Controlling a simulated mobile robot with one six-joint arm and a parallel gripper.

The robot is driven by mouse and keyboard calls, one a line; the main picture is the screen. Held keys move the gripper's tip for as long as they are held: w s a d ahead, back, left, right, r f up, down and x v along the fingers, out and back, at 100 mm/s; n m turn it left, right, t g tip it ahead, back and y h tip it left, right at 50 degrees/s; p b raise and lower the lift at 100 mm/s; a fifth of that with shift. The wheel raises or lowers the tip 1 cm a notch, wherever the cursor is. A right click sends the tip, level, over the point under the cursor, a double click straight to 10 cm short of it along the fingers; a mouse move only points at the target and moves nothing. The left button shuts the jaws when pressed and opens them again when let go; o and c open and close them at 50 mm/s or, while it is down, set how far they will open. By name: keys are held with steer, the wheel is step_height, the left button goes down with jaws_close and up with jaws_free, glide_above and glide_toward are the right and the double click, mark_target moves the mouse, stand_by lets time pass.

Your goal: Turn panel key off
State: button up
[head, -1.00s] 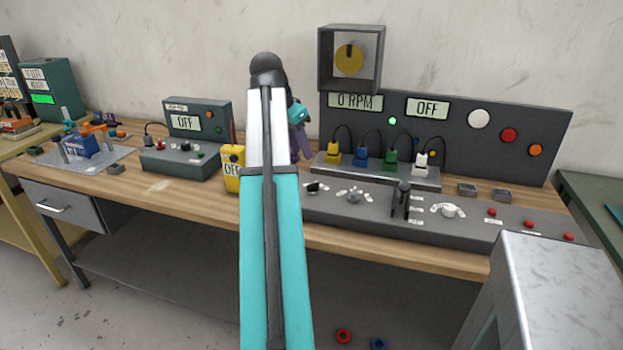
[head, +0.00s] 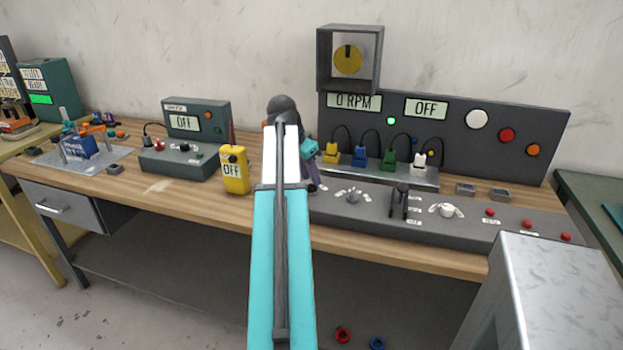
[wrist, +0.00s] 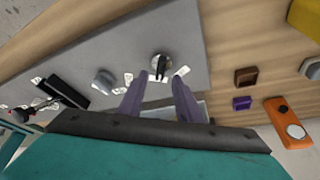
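The panel key (wrist: 160,65) is a small round silver switch with a dark key across it, on the grey control panel (wrist: 190,30). It shows in the wrist view just beyond my fingertips, between their lines. In the head view my gripper hides it at the panel's left end. My gripper (wrist: 156,90) has two purple fingers set apart, with nothing between them; it also shows in the head view (head: 314,186), low over the panel's left end. I cannot tell whether a fingertip touches the panel.
A grey selector knob (head: 353,196) sits right of the key, then a black lever (head: 400,203) and a white knob (head: 446,210). A yellow meter (head: 235,170) stands on the bench to the left. Plugs (head: 388,158) with cables stand behind. The displays read "0 RPM" and "OFF".

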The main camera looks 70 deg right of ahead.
steer(key=shift+x, duration=1.1)
jaws_close()
steer(key=shift+d, duration=0.15)
